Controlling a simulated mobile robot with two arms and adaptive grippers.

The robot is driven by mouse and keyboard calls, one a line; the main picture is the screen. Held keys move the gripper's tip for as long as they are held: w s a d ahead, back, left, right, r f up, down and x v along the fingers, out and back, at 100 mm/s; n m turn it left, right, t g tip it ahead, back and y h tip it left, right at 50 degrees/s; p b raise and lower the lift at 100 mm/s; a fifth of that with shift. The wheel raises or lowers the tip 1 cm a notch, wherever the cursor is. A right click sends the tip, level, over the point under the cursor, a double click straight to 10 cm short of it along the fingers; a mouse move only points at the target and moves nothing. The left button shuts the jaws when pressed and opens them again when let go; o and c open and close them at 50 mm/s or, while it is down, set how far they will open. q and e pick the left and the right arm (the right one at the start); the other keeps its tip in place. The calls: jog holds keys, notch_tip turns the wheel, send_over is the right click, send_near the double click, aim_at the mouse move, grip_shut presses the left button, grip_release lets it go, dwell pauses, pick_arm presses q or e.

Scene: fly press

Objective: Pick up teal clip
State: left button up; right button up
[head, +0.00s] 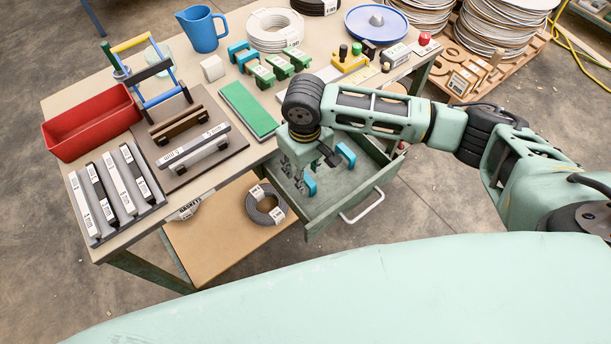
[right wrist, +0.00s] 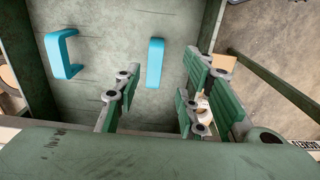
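Two teal clips lie apart in the open green drawer (head: 340,201). In the head view one clip (head: 346,154) is at the right of my right gripper (head: 297,177) and the other (head: 309,183) is partly beside its fingers. In the right wrist view a U-shaped teal clip (right wrist: 62,56) is at the left, and a teal clip (right wrist: 155,64) stands out as a straight bar ahead of the gap between the fingers. My right gripper (right wrist: 160,98) is open and empty, pointing down over the drawer. My left gripper is not in view.
The drawer walls surround the gripper closely. A grey coil (head: 266,210) lies on the lower shelf.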

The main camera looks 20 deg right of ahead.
aim_at(307, 177)
jog(key=f, duration=0.4)
jog(key=shift+w+d+f, duration=0.1)
jog(key=shift+w+d, duration=0.15)
jog(key=shift+d, duration=0.1)
jog(key=shift+f, duration=0.4)
jog(key=c, duration=0.4)
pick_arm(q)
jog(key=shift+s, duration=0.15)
pick_arm(e)
grip_shut()
